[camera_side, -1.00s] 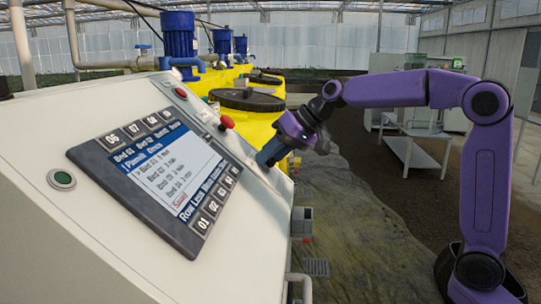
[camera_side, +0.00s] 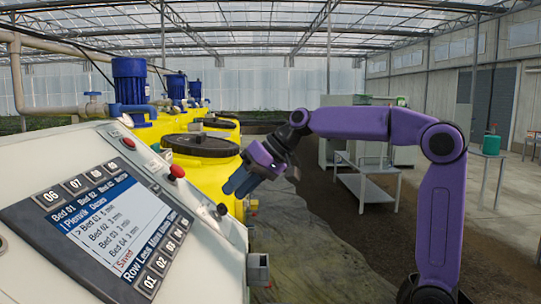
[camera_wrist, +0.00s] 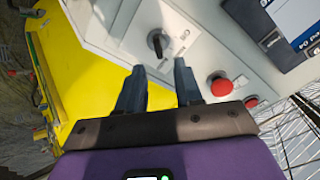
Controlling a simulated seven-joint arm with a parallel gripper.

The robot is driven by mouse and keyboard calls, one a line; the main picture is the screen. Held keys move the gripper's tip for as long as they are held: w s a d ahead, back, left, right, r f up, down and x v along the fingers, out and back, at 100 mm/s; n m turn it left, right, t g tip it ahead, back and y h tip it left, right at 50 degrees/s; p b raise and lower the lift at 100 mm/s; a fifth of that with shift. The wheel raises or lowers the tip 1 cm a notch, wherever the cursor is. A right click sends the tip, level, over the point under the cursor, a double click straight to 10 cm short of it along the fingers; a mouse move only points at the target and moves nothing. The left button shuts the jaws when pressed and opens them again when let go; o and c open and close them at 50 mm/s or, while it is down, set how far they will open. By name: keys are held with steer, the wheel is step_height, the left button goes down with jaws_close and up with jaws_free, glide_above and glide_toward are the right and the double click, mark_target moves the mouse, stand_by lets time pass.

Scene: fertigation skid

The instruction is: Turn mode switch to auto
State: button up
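The mode switch (camera_wrist: 157,42) is a black rotary knob on a pale plate on the sloped panel (camera_wrist: 205,45). In the wrist view it lies just beyond my fingertips, with its grip running roughly up and down in the picture. Its markings are too small to read. In the side view a small dark knob (camera_side: 222,209) at the panel's right edge appears to be this switch. My gripper (camera_wrist: 157,72) is open and empty, its two dark fingers apart. In the side view my gripper (camera_side: 237,184) hangs above and slightly right of that knob, clear of it.
Two red buttons (camera_wrist: 221,86) (camera_wrist: 251,102) sit near the switch. A display with numbered keys (camera_side: 105,235) fills the panel's left part. Yellow tanks (camera_side: 205,165) with blue motors (camera_side: 130,80) stand behind. Open air surrounds my gripper on the right.

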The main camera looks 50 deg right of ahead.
steer(key=v, duration=1.2)
